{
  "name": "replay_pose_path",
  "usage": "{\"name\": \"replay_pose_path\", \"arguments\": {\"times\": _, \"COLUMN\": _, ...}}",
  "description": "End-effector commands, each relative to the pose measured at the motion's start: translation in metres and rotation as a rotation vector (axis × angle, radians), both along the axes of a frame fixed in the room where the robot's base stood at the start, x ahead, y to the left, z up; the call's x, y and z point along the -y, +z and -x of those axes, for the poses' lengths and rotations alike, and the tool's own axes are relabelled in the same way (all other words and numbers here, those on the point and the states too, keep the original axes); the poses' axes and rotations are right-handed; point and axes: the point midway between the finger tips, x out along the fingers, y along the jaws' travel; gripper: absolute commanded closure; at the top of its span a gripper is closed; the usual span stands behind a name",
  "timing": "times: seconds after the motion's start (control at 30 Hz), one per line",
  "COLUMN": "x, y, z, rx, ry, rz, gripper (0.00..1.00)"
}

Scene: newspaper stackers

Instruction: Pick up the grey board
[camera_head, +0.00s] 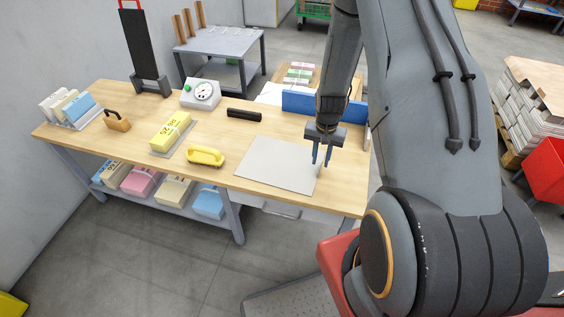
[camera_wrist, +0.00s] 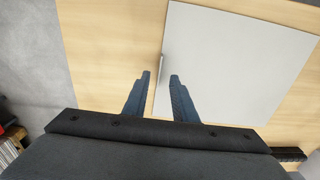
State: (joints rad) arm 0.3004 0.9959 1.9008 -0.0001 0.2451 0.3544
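The grey board (camera_head: 278,164) is a flat, thin, light grey sheet lying on the wooden table (camera_head: 218,178) near its right end. It also shows in the wrist view as a large pale sheet (camera_wrist: 230,60), with bare wood around it. My gripper (camera_head: 321,158) is at the board's right edge in the head view, fingers pointing down. In the wrist view the two blue fingers (camera_wrist: 160,76) stand apart with a gap between them. The board's edge, seen with a small upright strip, runs through that gap. The fingers do not look closed on it. The exact height above the board is hard to tell.
On the table are a yellow-handled tool (camera_head: 206,156), a yellow stack (camera_head: 170,131), a black bar (camera_head: 244,114), a dial scale (camera_head: 201,93) and a wooden-handled block (camera_head: 117,122). A blue upright panel (camera_head: 300,104) stands behind the board.

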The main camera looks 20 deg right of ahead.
Motion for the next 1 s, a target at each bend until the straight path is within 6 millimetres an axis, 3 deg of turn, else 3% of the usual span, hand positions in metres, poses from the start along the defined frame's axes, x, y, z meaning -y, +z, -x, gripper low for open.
{"name": "replay_pose_path", "arguments": {"times": 0.3, "x": -0.001, "y": -0.031, "z": 0.004, "rx": -0.001, "ry": 0.001, "rz": -0.001, "gripper": 0.75}}
{"name": "replay_pose_path", "arguments": {"times": 0.6, "x": -0.001, "y": -0.034, "z": 0.003, "rx": 0.000, "ry": 0.001, "rz": 0.000, "gripper": 0.75}}
{"name": "replay_pose_path", "arguments": {"times": 0.77, "x": -0.001, "y": -0.034, "z": 0.003, "rx": 0.000, "ry": 0.001, "rz": 0.000, "gripper": 1.00}}
{"name": "replay_pose_path", "arguments": {"times": 1.0, "x": -0.001, "y": -0.033, "z": 0.003, "rx": 0.001, "ry": 0.002, "rz": 0.001, "gripper": 1.00}}
